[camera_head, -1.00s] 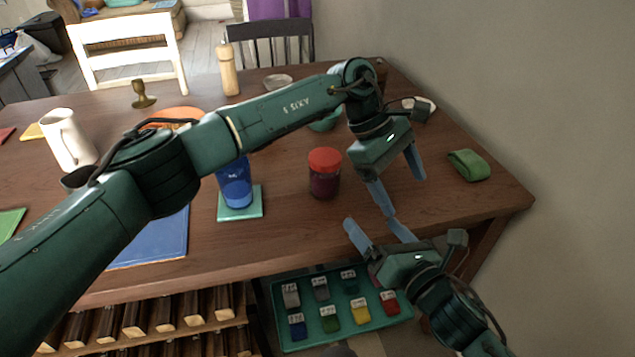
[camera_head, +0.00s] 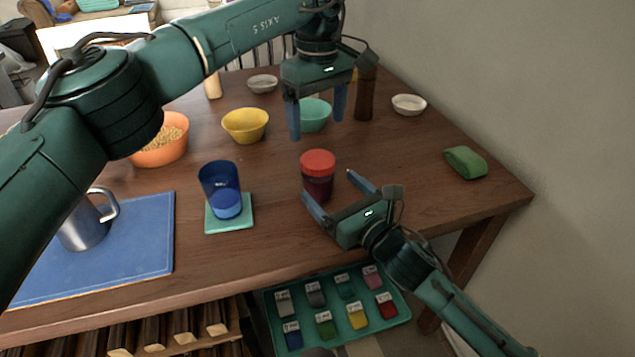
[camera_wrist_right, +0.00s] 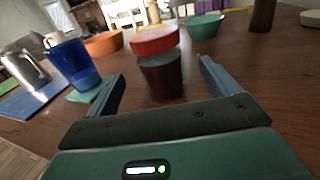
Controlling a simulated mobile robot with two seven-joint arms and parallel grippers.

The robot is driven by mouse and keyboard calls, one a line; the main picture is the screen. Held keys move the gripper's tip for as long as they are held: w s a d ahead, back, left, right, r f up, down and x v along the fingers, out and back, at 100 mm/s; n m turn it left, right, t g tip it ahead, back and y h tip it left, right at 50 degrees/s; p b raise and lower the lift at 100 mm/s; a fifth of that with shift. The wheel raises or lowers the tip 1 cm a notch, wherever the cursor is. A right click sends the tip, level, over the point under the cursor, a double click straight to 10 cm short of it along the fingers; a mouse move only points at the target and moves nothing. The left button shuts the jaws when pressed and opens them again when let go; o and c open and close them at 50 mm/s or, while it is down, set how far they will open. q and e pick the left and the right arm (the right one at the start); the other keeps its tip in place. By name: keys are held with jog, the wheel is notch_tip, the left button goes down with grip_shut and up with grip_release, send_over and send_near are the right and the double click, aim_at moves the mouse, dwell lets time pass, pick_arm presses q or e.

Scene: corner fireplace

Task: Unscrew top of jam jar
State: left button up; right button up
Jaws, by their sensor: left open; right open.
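The jam jar (camera_head: 318,188) stands upright on the wooden table, dark red with a red lid (camera_head: 318,162) on top. In the right wrist view the jar (camera_wrist_right: 162,76) and its lid (camera_wrist_right: 154,40) are straight ahead, between the fingers in the picture. My right gripper (camera_head: 328,186) is open at the near side of the jar, with its fingers pointing toward it and nothing held. My left gripper (camera_head: 316,122) is open and empty, fingers pointing down, above the table and behind the jar in the picture.
A blue cup (camera_head: 220,188) on a teal coaster (camera_head: 238,222) stands left of the jar. Behind are a yellow bowl (camera_head: 245,125), a teal bowl (camera_head: 314,115) and a brown pepper mill (camera_head: 365,95). A green cloth roll (camera_head: 465,162) lies right.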

aim_at(318, 159)
jog(key=x, duration=0.6)
jog(key=shift+w+a, duration=0.1)
jog(key=shift+a, duration=0.05)
jog(key=shift+c, duration=0.5)
jog(key=c, duration=1.5)
pick_arm(q)
jog(key=shift+m, duration=0.8)
pick_arm(e)
jog(key=c, duration=0.3)
pick_arm(q)
jog(key=shift+m, duration=1.1)
pick_arm(e)
grip_shut()
pick_arm(q)
jog(key=shift+f+m, duration=0.3)
jog(key=shift+f, duration=3.7)
jog(key=shift+c, duration=0.6)
